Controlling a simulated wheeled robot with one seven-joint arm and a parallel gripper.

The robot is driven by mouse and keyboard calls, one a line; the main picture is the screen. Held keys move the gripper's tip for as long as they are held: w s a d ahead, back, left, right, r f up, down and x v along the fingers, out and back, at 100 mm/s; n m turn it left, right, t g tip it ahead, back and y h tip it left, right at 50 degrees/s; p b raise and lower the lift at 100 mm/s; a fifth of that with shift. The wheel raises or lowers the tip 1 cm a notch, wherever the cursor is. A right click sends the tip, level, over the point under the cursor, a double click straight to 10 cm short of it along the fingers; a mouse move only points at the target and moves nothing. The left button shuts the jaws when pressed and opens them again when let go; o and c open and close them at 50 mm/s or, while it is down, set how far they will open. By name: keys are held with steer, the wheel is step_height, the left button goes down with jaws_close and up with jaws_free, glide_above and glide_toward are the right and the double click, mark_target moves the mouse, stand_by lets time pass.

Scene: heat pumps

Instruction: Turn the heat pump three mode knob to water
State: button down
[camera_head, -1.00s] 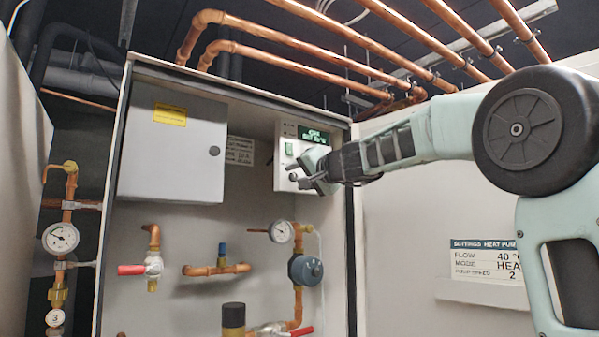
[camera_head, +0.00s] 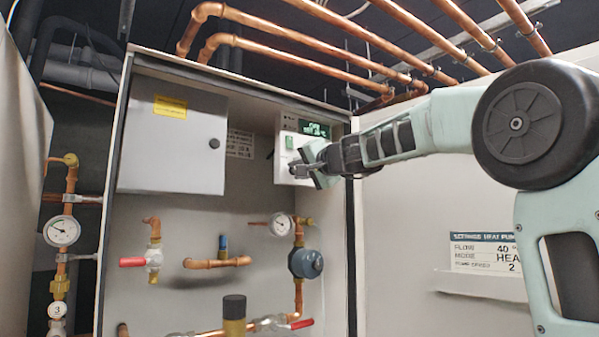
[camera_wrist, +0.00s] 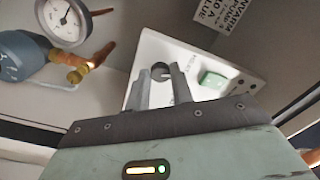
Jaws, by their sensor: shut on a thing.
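The white control panel (camera_head: 284,160) with a green-lit display (camera_head: 315,128) is on the right part of the cabinet's back wall. It also shows in the wrist view (camera_wrist: 149,48), tilted, with a green switch (camera_wrist: 213,80). The dark round mode knob (camera_wrist: 160,70) is between my fingertips in the wrist view. My gripper (camera_wrist: 161,82) is shut on it. In the head view my gripper (camera_head: 296,169) is at the lower part of the panel and hides the knob. The knob's pointing direction and mode markings are too small to read.
A grey box (camera_head: 172,150) is left of the panel. Below are copper pipes, a pressure gauge (camera_head: 282,225), a blue-grey round fitting (camera_head: 306,263) and red valve handles (camera_head: 132,262). A settings sign (camera_head: 486,252) is on the right wall. The cabinet's side edge is close to my arm.

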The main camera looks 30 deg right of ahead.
steer(key=m, duration=1)
steer(key=shift+b, duration=0.35)
steer(key=shift+m, duration=0.3)
steer(key=c, duration=1.2)
jaws_free()
steer(key=shift+s, duration=0.1)
steer(key=s+b, duration=1)
steer(key=s, duration=0.7)
steer(key=shift+d, duration=0.35)
